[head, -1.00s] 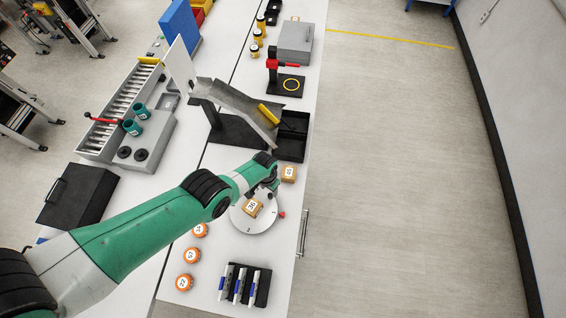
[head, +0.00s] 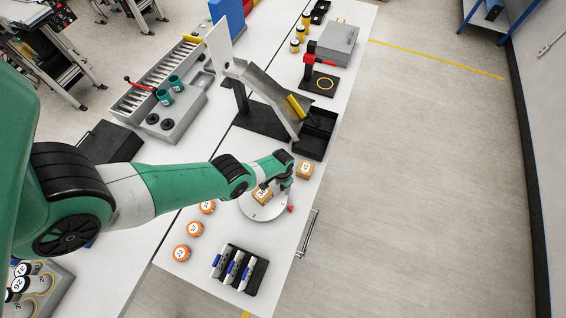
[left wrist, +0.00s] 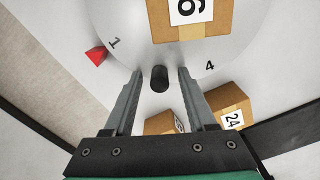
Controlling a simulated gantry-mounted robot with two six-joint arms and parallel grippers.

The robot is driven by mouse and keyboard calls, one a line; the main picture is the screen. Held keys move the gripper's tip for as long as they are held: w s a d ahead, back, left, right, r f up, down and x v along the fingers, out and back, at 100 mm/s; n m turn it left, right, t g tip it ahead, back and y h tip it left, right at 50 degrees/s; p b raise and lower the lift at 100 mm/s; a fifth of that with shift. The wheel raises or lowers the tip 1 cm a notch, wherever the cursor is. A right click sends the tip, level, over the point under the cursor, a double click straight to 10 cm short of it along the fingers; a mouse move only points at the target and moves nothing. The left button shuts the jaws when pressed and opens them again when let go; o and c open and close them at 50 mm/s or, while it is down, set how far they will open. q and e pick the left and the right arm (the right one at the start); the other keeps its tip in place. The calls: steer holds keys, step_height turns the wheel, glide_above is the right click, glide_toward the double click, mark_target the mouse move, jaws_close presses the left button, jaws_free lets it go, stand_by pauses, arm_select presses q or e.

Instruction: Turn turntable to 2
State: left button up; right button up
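The turntable is a white disc (head: 252,211) near the table's right edge, with a cardboard box (head: 262,198) on it. In the left wrist view the disc (left wrist: 120,20) shows the digits 1 and 4 at its rim, and a red pointer (left wrist: 97,55) beside the 1. A black peg (left wrist: 159,78) stands at the rim between the fingers of my left gripper (left wrist: 160,72). The fingers are open, with a gap on each side of the peg. In the head view my left gripper (head: 283,184) is over the disc's far right side, partly hiding the box. My right gripper is not in view.
A sloped metal chute (head: 262,92) and black bin (head: 318,130) stand behind.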

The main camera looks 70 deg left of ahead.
arm_select(q)
jaws_close()
stand_by(1.3)
